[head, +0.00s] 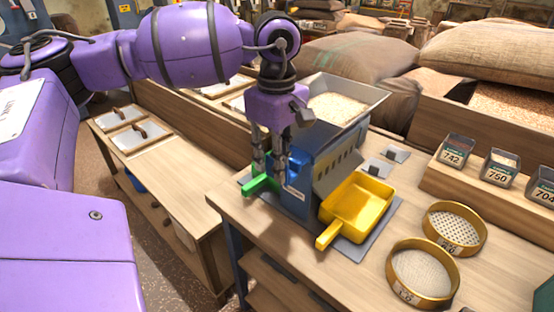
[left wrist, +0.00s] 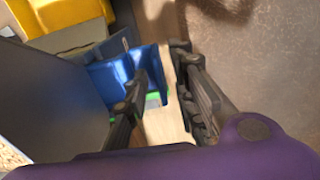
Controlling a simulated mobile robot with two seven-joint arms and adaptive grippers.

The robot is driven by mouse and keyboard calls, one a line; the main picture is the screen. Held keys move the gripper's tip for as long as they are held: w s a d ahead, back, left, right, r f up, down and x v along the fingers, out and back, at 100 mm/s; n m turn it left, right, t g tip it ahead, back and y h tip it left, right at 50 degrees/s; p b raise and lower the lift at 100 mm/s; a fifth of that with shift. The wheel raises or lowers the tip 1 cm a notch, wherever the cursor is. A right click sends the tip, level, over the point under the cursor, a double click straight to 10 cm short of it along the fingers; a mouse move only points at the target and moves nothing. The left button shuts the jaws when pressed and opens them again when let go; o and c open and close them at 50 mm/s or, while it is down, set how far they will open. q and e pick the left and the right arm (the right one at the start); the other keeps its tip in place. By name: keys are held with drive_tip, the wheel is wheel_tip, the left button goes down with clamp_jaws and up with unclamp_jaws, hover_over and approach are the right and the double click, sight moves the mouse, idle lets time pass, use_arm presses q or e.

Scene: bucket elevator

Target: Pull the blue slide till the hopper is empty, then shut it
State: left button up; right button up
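The hopper (head: 368,92) is a grey open bin holding pale grain (head: 337,107), on top of a blue machine body (head: 314,139). My left gripper (head: 271,172) points down at the left side of this body. A green part (head: 258,187) sticks out low beside its fingers. In the left wrist view my left gripper (left wrist: 160,65) has its fingers apart, with a gap between them. A blue piece (left wrist: 148,62) lies just past the left finger; I cannot tell if it touches. Which blue part is the slide is unclear, as the fingers partly hide that side. My right gripper is out of view.
A yellow scoop tray (head: 358,208) sits at the machine's right on a grey plate. Two round sieves (head: 455,228) (head: 422,272) and labelled sample boxes (head: 454,152) stand further right. A lower bench (head: 160,172) with lidded bins is at the left. Sacks lie behind.

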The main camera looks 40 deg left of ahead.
use_arm(q)
drive_tip(key=shift+c, duration=0.2)
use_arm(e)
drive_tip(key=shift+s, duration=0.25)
use_arm(q)
clamp_jaws()
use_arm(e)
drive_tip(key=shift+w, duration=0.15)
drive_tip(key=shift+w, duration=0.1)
use_arm(q)
drive_tip(key=shift+s, duration=0.1)
drive_tip(key=s, duration=0.4)
drive_tip(key=shift+s+a+f, duration=0.15)
drive_tip(key=shift+s+a, duration=0.05)
drive_tip(key=shift+s, duration=0.1)
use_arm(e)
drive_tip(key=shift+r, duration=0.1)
